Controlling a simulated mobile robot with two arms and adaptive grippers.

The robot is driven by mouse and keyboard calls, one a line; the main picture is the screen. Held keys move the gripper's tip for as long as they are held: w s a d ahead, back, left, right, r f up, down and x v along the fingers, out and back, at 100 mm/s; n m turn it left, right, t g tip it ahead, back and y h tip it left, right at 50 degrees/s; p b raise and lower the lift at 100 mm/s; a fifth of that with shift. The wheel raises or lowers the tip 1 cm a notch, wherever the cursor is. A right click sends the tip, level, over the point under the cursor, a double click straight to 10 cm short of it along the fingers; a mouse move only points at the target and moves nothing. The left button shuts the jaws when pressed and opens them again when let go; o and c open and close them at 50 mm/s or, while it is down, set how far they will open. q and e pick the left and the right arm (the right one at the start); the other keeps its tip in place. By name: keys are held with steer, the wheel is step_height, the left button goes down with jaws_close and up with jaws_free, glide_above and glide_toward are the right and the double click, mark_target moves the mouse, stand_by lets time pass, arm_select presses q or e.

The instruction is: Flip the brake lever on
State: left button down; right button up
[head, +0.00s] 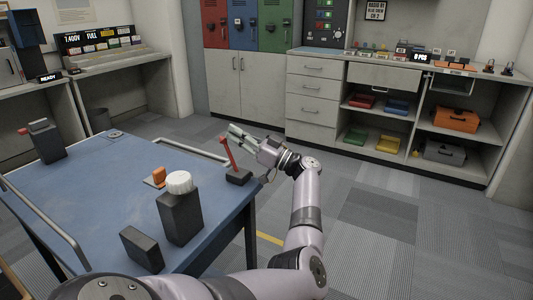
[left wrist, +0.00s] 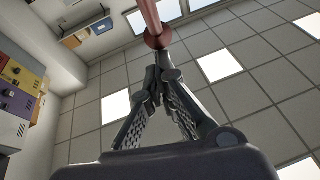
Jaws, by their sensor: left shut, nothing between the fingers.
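A red lever (head: 227,152) rises from a small black base (head: 239,177) at the right edge of a blue-topped table (head: 95,185). It leans a little to the left. My left gripper (head: 234,132) is just beside and behind the upper part of the lever, its fingers together and empty. In the left wrist view the fingertips (left wrist: 160,62) meet just short of the red shaft and its collar (left wrist: 158,37). I cannot tell whether they touch it. My right gripper is not in view.
On the blue top stand a black container with a white cap (head: 180,210), a dark block (head: 142,248), an orange piece (head: 158,176) and a dark box with a red knob (head: 46,140). A metal rail (head: 48,225) runs along the left. Carpet floor (head: 390,215) is clear to the right.

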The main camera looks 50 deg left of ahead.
arm_select(q)
steer(key=shift+f, duration=0.1)
stand_by(0.3)
steer(key=v, duration=1.2)
